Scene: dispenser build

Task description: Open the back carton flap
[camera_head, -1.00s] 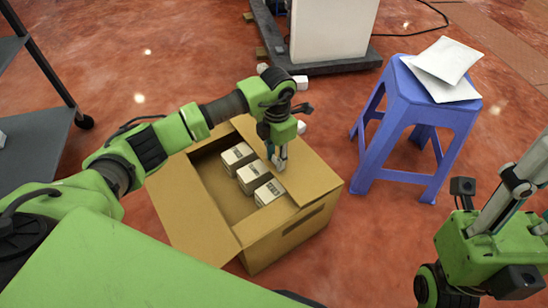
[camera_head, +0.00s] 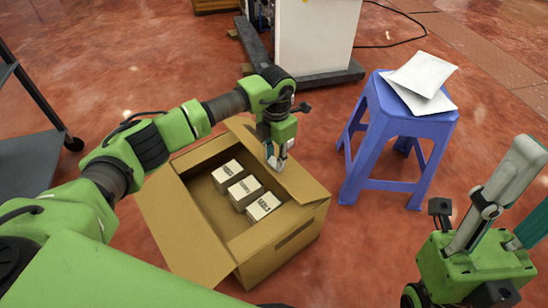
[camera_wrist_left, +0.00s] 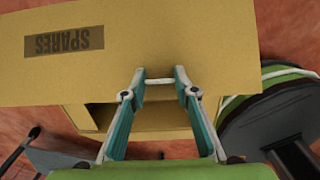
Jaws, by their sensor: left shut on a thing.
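The open brown carton (camera_head: 292,246) stands on the floor in the head view. My left gripper (camera_head: 275,162) is at the inner edge of its far right flap (camera_head: 300,184), which appears partly raised over the opening. The left wrist view shows my left gripper (camera_wrist_left: 160,78) shut on the edge of this flap (camera_wrist_left: 135,35), which bears an upside-down "SPARES" label (camera_wrist_left: 64,41). Another flap (camera_head: 185,230) spreads outward on the left. Three small white boxes (camera_head: 243,190) sit in a row inside. My right gripper (camera_head: 515,205) is at the right, its fingertips unclear.
A blue stool (camera_head: 378,130) with white packets (camera_head: 423,75) stands right of the carton. A white machine (camera_head: 315,35) on a dark base is behind it. A grey shelf (camera_head: 30,160) is at the left. Red floor lies open between.

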